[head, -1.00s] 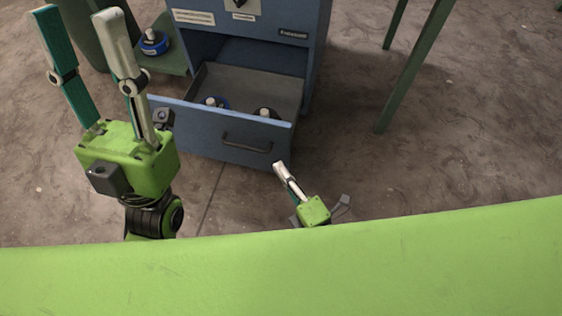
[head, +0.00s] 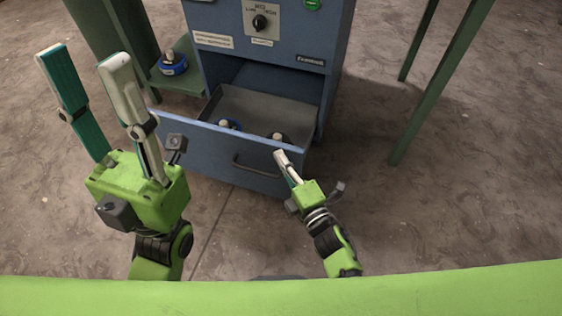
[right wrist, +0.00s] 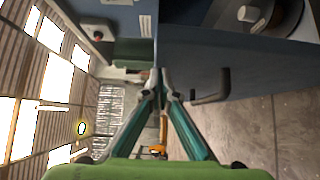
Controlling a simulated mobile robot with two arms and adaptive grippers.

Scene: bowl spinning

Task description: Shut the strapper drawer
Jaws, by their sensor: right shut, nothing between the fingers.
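The blue strapper drawer (head: 207,147) is pulled out of the blue cabinet (head: 275,50), its grey inside showing. Its dark handle (head: 255,168) is on the front panel. My right gripper (head: 281,155) is shut and empty, its fingertips by the right part of the drawer front; contact is unclear. In the right wrist view, the closed fingertips (right wrist: 161,80) are at the left edge of the drawer front (right wrist: 190,65), with the handle (right wrist: 212,92) to their right. My left gripper (head: 82,60) is open and empty, left of the drawer.
Another blue item (head: 173,63) sits on a green shelf left of the cabinet. Green legs (head: 437,85) stand at right. The floor (head: 460,200) between is clear.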

